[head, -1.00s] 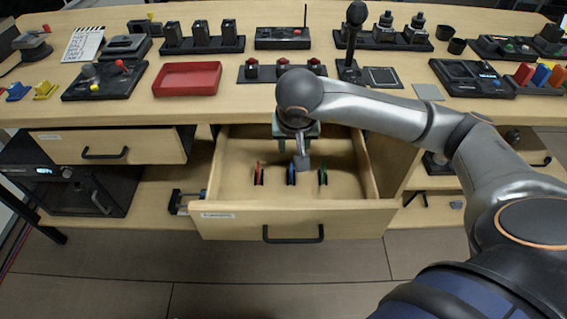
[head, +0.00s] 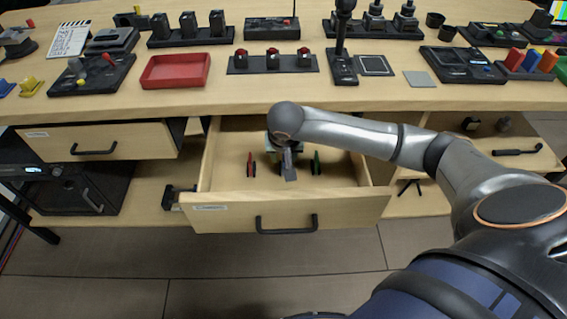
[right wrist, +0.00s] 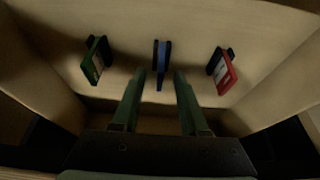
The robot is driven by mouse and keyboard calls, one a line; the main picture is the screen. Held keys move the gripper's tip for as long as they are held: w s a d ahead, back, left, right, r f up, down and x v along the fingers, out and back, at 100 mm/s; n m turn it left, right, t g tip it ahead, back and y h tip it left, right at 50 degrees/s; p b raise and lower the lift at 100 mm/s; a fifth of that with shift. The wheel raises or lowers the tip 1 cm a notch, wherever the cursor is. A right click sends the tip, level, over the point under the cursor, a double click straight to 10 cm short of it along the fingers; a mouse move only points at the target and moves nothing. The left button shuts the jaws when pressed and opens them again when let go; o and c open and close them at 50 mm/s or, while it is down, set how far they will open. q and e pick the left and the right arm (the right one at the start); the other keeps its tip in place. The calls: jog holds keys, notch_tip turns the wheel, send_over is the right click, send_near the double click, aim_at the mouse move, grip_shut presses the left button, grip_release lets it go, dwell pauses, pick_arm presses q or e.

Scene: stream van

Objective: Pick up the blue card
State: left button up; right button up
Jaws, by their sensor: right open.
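The blue card (right wrist: 162,62) stands on edge in a dark holder inside the open drawer (head: 225,200), in the middle of a row of cards. In the right wrist view its near end shows between the two fingertips of my right gripper (right wrist: 159,78), which is open with a gap on each side of the card. In the head view my right gripper (head: 288,172) is low in the drawer and hides the blue card. A red card (head: 251,165) and a green card (head: 316,163) stand on either side. My left gripper is not in view.
The drawer walls enclose the gripper, with the tabletop edge (head: 230,108) just behind and above. The tabletop holds a red tray (head: 176,70), a panel with red buttons (head: 273,63) and other devices. Another drawer (head: 95,140) is partly open at left.

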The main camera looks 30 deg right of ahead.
grip_shut()
dwell(0.6)
